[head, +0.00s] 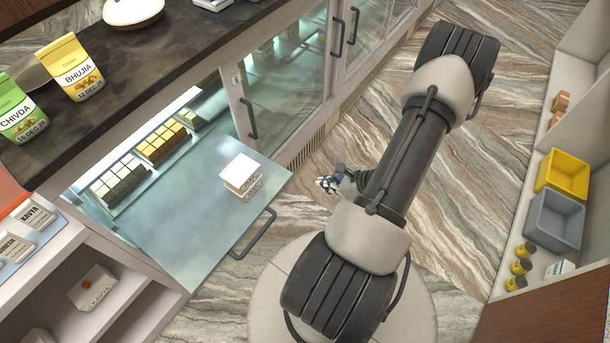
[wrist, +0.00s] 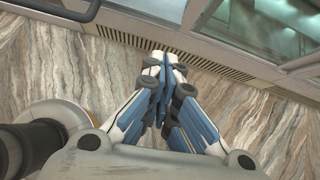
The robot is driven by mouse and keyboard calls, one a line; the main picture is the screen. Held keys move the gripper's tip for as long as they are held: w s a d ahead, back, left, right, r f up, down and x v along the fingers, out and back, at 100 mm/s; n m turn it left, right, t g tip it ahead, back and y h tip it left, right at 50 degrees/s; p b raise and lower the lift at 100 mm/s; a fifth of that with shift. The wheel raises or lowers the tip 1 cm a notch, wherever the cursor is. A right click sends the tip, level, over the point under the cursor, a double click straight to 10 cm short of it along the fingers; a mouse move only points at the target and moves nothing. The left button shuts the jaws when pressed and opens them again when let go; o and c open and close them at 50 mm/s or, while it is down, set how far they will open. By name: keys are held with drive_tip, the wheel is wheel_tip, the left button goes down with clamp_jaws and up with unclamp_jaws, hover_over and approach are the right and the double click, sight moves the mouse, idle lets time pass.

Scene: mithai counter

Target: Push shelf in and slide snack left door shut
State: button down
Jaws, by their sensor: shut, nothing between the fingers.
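A glass-like shelf (head: 170,225) sticks out of the lit cabinet in the head view, with a dark handle (head: 254,234) on its front edge. A white box (head: 240,176) stands on it near the front. A glass door (head: 285,95) with a dark handle (head: 248,118) stands just right of the opening above the shelf. Whether it is the snack left door I cannot tell. My gripper (head: 328,184) is shut and empty, to the right of the shelf and apart from it. In the wrist view my gripper (wrist: 158,75) points toward the cabinet's base grille (wrist: 215,67).
Sweet trays (head: 160,141) sit inside the cabinet. Bhujia (head: 72,68) and chivda (head: 22,108) packets stand on the dark counter. Yellow (head: 563,174) and grey (head: 554,217) bins are on the right shelving. The marble floor between is open.

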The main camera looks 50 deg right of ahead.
drive_tip(key=w+f+m+b, duration=0.1)
drive_tip(key=w+f+b, duration=0.1)
drive_tip(key=w+f, duration=0.6)
drive_tip(key=shift+w+f, duration=0.2)
drive_tip(key=shift+w, duration=0.8)
drive_tip(key=shift+d, duration=0.1)
